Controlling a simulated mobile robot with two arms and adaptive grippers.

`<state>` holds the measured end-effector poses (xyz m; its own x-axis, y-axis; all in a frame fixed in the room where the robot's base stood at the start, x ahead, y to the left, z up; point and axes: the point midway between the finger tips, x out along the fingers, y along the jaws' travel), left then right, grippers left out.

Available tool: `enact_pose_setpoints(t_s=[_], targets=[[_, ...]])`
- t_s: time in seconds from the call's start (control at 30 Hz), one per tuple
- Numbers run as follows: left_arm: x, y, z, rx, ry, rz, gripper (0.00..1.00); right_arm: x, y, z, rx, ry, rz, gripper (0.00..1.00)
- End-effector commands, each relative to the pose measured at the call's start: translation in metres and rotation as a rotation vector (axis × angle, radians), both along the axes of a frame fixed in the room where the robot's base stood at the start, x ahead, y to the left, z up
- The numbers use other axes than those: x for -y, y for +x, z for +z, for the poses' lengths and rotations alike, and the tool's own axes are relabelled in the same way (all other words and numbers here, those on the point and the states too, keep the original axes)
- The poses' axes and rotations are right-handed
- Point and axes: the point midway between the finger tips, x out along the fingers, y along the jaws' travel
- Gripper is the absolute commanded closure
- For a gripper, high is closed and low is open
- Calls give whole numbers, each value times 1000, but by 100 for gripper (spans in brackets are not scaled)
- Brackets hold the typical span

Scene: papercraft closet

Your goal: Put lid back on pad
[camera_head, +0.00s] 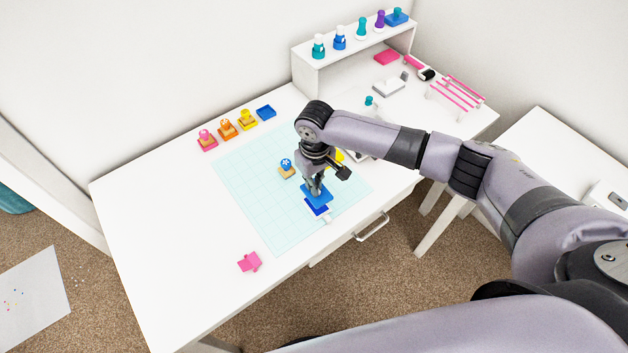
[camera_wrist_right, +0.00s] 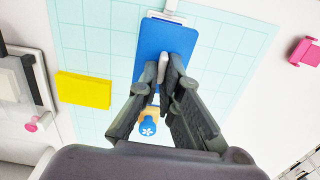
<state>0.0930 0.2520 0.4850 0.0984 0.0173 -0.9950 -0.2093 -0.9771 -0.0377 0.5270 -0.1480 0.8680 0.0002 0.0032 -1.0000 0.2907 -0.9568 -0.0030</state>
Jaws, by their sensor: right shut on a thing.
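My right gripper (camera_head: 316,191) is shut on the blue lid (camera_head: 318,197), with its fingertips closed around a small light grey part on top of the lid. The lid also shows in the wrist view (camera_wrist_right: 163,37), flat and facing the camera. The darker blue pad (camera_head: 316,209) shows just in front of the lid in the head view, partly covered by it. I cannot tell whether lid and pad touch. A small white piece (camera_head: 327,219) lies at the pad's front edge. My left gripper is not in view.
A light green grid mat (camera_head: 262,210) lies underneath. A blue-topped stamp (camera_head: 286,163) and a yellow block (camera_wrist_right: 84,90) are nearby on it. Several coloured stamps and pads line the table's back edge. A pink item (camera_head: 249,262) lies front left. The table's left part is clear.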

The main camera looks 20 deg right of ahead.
Motion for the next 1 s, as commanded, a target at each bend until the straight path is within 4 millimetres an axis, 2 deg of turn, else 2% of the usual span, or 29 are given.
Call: enact_pose_setpoints(t_s=[0.03,0.1,0.27,0.6,1.0], targets=[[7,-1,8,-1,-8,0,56,-1,-1,4,-2,2,-1,100],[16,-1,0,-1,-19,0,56,0,-1,-8,-2,0,-1,100],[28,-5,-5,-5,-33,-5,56,-1,0,-24,-2,2,0,100],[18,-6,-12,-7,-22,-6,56,-1,0,-47,-1,2,1,100],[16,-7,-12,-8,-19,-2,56,-1,0,-49,1,1,1,100]])
